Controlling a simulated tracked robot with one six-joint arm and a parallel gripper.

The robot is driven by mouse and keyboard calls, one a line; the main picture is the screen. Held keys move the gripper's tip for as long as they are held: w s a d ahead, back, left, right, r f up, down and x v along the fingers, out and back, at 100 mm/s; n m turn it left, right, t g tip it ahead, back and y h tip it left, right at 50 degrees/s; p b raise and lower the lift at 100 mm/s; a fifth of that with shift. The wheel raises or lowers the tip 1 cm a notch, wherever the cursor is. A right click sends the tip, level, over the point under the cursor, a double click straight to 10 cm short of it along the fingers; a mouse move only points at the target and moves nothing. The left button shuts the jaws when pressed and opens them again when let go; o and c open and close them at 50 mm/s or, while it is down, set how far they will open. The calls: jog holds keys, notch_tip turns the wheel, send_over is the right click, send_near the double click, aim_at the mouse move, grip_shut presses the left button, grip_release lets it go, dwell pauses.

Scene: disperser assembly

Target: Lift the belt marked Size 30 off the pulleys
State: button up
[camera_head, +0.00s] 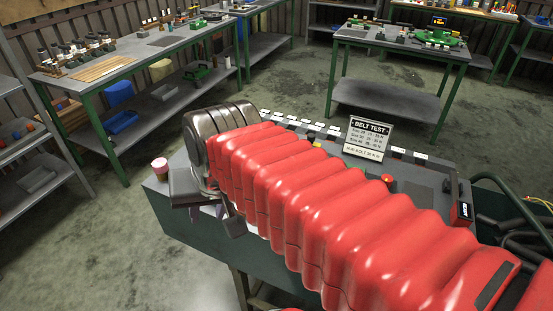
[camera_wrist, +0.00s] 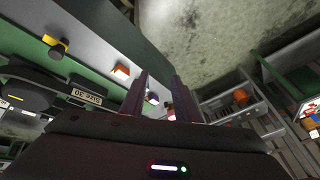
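In the wrist view, my gripper (camera_wrist: 160,85) has its two dark fingers apart, with nothing gripped between them. To their left, on the green bench, a dark rounded part (camera_wrist: 30,95), which looks like a pulley, lies beside a pale label (camera_wrist: 87,97). The label is upside down and small, and seems to read a size. Whether a belt runs around the dark part, I cannot tell. In the head view, my red arm hides much of the bench (camera_head: 185,225), including the pulleys and belts. The end of my arm is at the bench's left end.
A "BELT TEST" sign (camera_head: 370,138) stands behind my arm, near a red button (camera_head: 388,179) and a black-and-white checked strip (camera_head: 410,155). Other workbenches (camera_head: 400,50) stand farther back, with open floor between.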

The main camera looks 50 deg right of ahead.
jog(key=w+d+r+m+y, duration=0.1)
jog(key=d+r+m, duration=0.1)
jog(key=d+m, duration=1)
jog(key=w+d+r+m+y, duration=0.1)
jog(key=d+m, duration=1.2)
jog(key=d, duration=0.1)
jog(key=shift+r+g, duration=0.3)
jog(key=shift+r, duration=0.1)
jog(key=shift+f, duration=0.1)
jog(key=shift+x, duration=4.2)
jog(key=shift+f, duration=0.15)
jog(key=shift+x, duration=2.5)
jog(key=shift+c, duration=0.5)
